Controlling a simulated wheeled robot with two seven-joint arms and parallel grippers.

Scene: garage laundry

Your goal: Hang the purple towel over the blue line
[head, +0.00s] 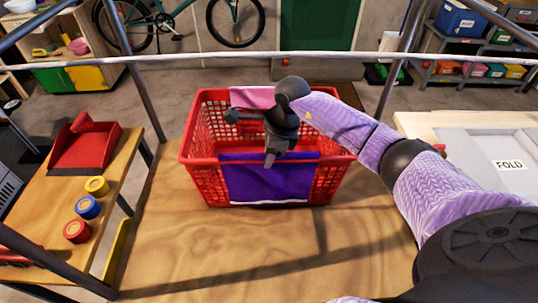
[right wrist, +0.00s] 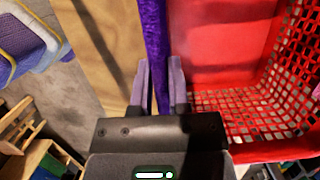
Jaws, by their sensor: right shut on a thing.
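The purple towel (head: 265,183) with a white stripe along its lower edge hangs over the front rim of the red basket (head: 203,178). My right gripper (head: 273,158) points down at the basket's front rim and is shut on the purple towel. In the right wrist view the towel (right wrist: 154,28) runs edge-on between the fingers (right wrist: 161,70), with the red basket wall just to the right. A pale, whitish line (head: 200,57) crosses the head view behind the basket; no clearly blue line shows. My left gripper is out of view.
A pink cloth (head: 252,97) lies over the basket's back rim. The wooden table in front of the basket is bare. A side table at left holds a red dustpan (head: 85,147) and several round coloured things. Grey metal posts (head: 147,100) flank the table.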

